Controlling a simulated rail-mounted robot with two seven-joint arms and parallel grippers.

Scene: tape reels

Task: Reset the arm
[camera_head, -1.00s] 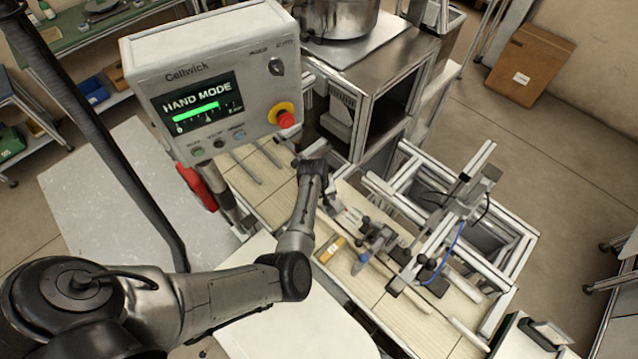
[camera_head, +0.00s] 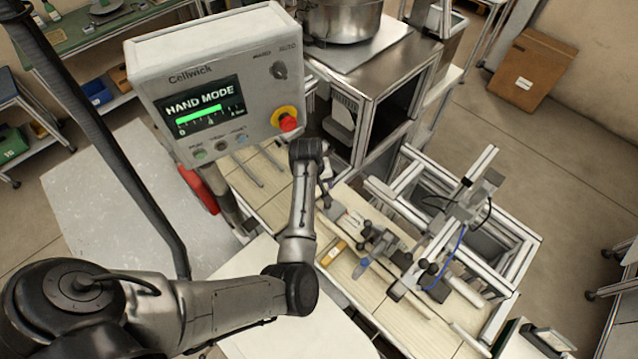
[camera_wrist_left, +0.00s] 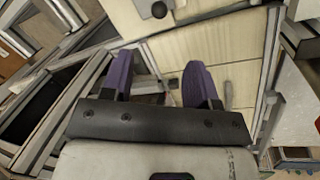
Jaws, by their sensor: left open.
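My left arm comes in from the left in the head view, its forearm pointing up beside the control box. My left gripper shows in the left wrist view (camera_wrist_left: 158,66) with two purple fingers held apart and nothing seen between them. In the head view the gripper is mostly hidden behind my own wrist. It is over the pale wooden worktop (camera_head: 405,317), near the foot of the control box (camera_head: 222,85). The box screen reads HAND MODE, and a red stop button (camera_head: 287,121) sits on its right side. My right gripper is not in view.
A metal frame (camera_head: 513,255) with a blue cable stands right of the worktop. A yellow block (camera_head: 333,253) and black clamps (camera_head: 378,243) are on the worktop. A steel pot (camera_head: 343,22) stands on a cabinet behind. Open floor lies to the right.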

